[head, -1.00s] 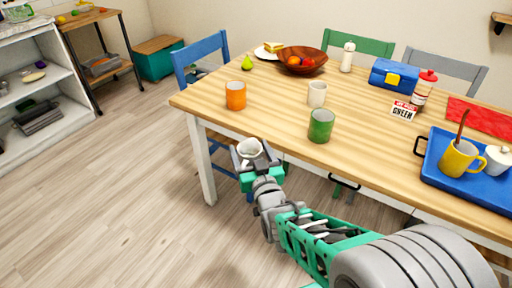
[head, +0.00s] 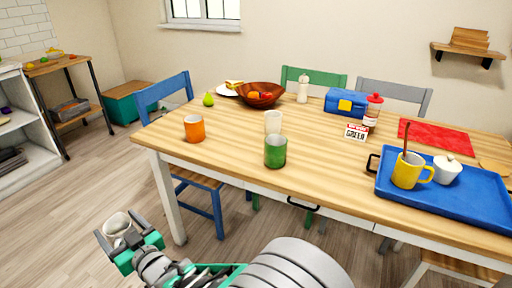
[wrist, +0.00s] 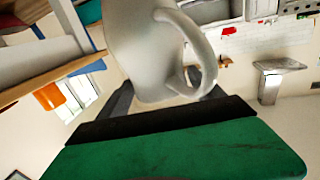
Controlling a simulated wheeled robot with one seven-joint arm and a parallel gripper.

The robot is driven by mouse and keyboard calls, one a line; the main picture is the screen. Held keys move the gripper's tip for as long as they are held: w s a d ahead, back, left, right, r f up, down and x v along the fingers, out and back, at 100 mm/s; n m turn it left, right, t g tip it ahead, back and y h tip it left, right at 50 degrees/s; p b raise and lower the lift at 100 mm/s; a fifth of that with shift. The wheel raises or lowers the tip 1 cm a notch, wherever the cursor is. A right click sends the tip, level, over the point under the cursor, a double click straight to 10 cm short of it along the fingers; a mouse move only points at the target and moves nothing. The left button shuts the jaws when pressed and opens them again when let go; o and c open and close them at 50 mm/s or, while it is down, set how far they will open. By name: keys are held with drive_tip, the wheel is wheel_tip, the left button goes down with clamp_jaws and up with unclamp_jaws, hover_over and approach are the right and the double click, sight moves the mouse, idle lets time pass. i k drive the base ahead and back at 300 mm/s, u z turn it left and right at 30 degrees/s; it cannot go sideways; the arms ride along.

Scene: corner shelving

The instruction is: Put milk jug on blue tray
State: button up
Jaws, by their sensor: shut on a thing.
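My gripper (head: 125,241) is shut on the milk jug (head: 116,224), a white jug with a handle. The jug is off the table, in front of its left end and low over the floor. In the wrist view the jug (wrist: 143,50) fills the upper middle, its looped handle toward the right. The blue tray (head: 455,203) lies on the right end of the table, far from my gripper. A yellow mug (head: 406,172) with a brown stick and a white lidded pot (head: 446,171) stand on its left part. The right part of the tray is bare.
The wooden table (head: 330,180) also holds an orange cup (head: 193,129), a green cup (head: 275,151), a white cup (head: 272,122), a wooden bowl (head: 261,94), a blue box (head: 345,102) and a small sign (head: 356,132). A blue chair (head: 165,90) stands at its left end.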

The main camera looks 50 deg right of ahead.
sight(476, 205)
drive_tip(key=u, duration=0.05)
drive_tip(key=k, duration=1)
drive_tip(key=z, duration=1.1)
